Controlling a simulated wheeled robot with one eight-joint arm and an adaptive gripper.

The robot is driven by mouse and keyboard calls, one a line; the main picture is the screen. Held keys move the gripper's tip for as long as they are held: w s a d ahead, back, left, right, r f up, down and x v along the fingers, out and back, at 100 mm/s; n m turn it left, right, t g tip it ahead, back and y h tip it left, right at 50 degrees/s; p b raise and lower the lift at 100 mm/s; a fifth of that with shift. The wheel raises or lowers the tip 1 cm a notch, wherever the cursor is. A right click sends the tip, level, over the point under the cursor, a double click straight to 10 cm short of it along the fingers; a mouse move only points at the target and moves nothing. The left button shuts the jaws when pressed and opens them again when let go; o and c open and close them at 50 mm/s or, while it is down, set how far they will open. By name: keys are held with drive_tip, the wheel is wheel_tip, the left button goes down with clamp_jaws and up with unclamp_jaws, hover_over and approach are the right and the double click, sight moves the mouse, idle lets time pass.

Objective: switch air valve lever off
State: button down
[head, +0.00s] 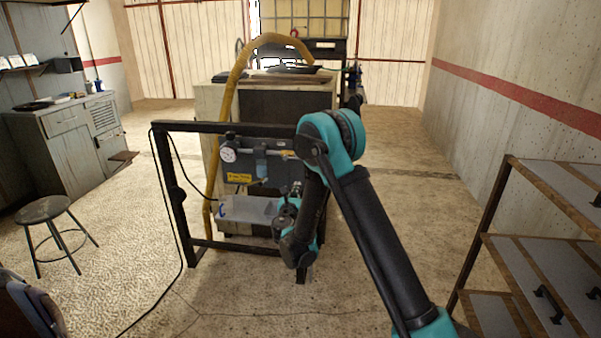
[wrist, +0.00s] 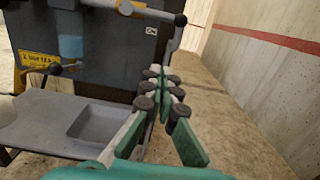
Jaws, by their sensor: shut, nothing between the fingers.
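A dark grey panel (wrist: 110,50) carries the air fittings. I cannot tell for certain which is the air valve lever. My gripper (wrist: 160,72) is shut and empty, apart from both levers, at the panel's lower right. In the head view my gripper (head: 287,200) hangs beside the panel (head: 245,170).
A grey tray (wrist: 45,125) sits below the panel, left of my fingers. A black frame (head: 165,190) surrounds the panel, with a yellow hose (head: 228,100) behind. A stool (head: 43,210) stands left and a drawer rack (head: 530,260) right. Floor right of the panel is clear.

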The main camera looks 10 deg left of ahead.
drive_tip(key=w+r, duration=0.4)
drive_tip(key=w, duration=0.6)
drive_tip(key=shift+w+d+r, duration=0.2)
drive_tip(key=shift+w, duration=0.1)
drive_tip(key=shift+r+n, duration=0.4)
drive_tip(key=shift+n, duration=0.3)
drive_tip(key=a+r+n, duration=0.5)
drive_tip(key=r+n, duration=0.3)
drive_tip(key=shift+a+r+y, duration=0.15)
drive_tip(key=shift+y, duration=0.15)
idle(0.8)
drive_tip(key=shift+a, duration=0.15)
idle(0.5)
